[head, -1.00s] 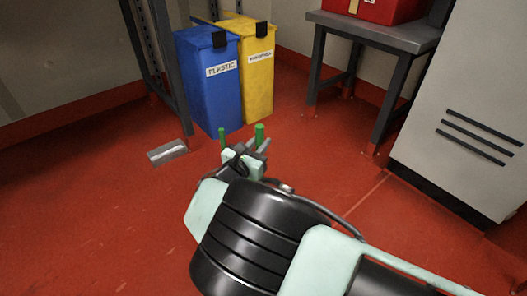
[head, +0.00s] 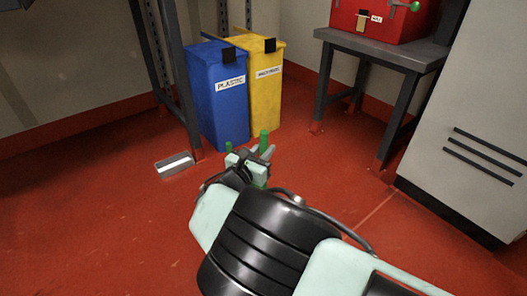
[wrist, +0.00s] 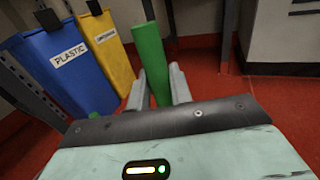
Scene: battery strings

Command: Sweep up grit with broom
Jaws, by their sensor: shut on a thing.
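My gripper (head: 256,157) is shut on a green handle (head: 264,141), which stands up between the fingers. The handle also shows in the wrist view (wrist: 151,58), gripped between the two grey fingers. The broom's head is not visible, hidden below the gripper or out of view. A second short green piece (head: 229,147) shows just left of the gripper; I cannot tell what it belongs to. A shiny metal pan (head: 174,164), perhaps the dustpan, lies on the red floor left of the gripper. I cannot make out grit clearly; only faint pale marks show on the floor.
A blue bin (head: 222,110) marked PLASTIC and a yellow bin (head: 267,100) stand behind the gripper. A dark rack post (head: 180,80) rises near the pan. A grey table (head: 390,52) bears a red box (head: 350,22). A pale cabinet (head: 475,120) stands right. The left floor is clear.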

